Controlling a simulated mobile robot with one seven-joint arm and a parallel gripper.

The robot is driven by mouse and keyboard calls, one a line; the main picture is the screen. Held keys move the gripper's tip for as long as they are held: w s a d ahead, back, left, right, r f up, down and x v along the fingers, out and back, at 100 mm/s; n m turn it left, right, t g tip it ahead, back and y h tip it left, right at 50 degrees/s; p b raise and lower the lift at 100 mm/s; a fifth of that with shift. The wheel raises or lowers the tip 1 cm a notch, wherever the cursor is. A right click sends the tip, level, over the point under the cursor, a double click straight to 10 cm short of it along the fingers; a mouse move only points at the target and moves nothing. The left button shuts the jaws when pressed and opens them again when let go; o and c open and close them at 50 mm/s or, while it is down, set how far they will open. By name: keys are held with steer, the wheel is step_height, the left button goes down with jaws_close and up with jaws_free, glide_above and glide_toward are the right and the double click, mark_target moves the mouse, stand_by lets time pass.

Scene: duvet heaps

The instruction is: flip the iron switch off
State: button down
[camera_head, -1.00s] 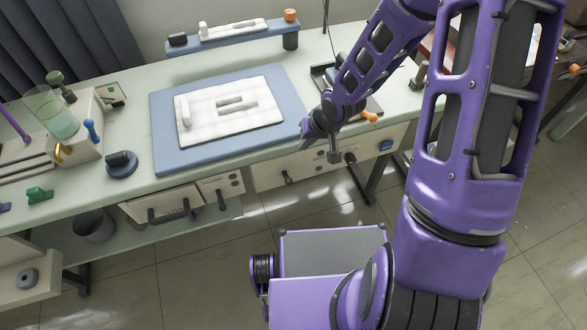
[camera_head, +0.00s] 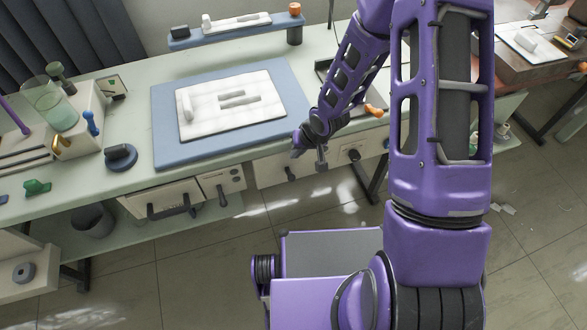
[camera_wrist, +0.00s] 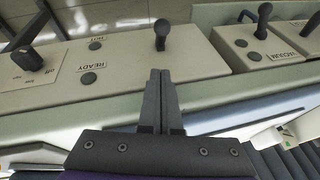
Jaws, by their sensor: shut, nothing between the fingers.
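A black ball-ended lever (camera_wrist: 161,36) stands on a cream front panel (camera_wrist: 120,68) marked READY and HOT, in the wrist view. I take it for the iron switch; no label naming the iron is readable. Its ball end points towards the floor side of the picture. My gripper (camera_wrist: 160,72) is shut and empty, its fingertips just short of this lever with a small gap showing.
A neighbouring panel (camera_wrist: 240,45) carries a similar lever (camera_wrist: 264,20). A drawer with a black handle (camera_head: 168,208) lies left of it. The blue board (camera_head: 165,150) with a white pad (camera_head: 200,125) lies on the bench above.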

mark_target(290, 172)
steer(key=f, duration=0.1)
steer(key=s+f, duration=0.1)
steer(key=f, duration=0.1)
steer(key=a+f, duration=0.1)
steer(key=shift+s+f+b, duration=0.2)
steer(key=shift+f+b, duration=0.2)
steer(key=shift+d+f+b, duration=0.1)
steer(key=shift+f+b, duration=0.05)
steer(key=shift+b, duration=0.25)
steer(key=shift+s+t, duration=0.2)
steer(key=shift+t, duration=0.1)
